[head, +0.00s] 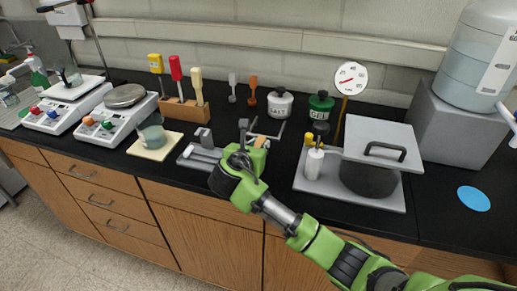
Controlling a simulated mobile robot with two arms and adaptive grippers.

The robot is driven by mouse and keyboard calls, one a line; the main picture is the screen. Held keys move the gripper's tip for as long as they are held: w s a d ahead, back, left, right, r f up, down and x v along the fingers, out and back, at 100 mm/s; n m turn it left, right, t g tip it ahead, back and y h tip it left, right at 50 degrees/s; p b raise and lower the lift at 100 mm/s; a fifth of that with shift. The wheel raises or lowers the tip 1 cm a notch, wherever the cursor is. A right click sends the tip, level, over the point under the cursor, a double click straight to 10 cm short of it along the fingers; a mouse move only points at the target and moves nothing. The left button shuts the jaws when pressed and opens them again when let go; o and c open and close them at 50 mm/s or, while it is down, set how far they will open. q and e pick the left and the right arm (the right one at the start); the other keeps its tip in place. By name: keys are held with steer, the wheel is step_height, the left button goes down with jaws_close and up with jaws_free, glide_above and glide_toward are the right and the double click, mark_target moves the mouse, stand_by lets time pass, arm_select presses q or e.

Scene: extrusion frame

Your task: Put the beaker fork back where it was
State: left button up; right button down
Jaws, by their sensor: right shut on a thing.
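My right gripper (251,150) is over the front part of the black counter, just right of a grey rack-like fixture (204,154). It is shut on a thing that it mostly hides. A tan piece (260,141) and thin grey bars (279,131) show just beyond the fingers. They look like the beaker fork, but I cannot tell for certain, nor whether it touches the counter. A glass beaker (152,136) stands on a pale square pad (155,149) to the left. My left gripper is not in view.
A wooden block (184,110) holds yellow, red and cream handled tools. Salt (280,103) and green-lidded (320,105) jars stand behind the gripper. A dark pot (368,178) and white bottle (314,163) stand on a grey tray (351,199) at right. Two white instruments (119,114) are left.

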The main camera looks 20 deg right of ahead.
steer(key=shift+f, duration=0.85)
steer(key=shift+f, duration=0.15)
steer(key=c, duration=1.8)
jaws_free()
steer(key=shift+a, duration=0.1)
steer(key=v, duration=1.2)
steer(key=shift+b, duration=0.3)
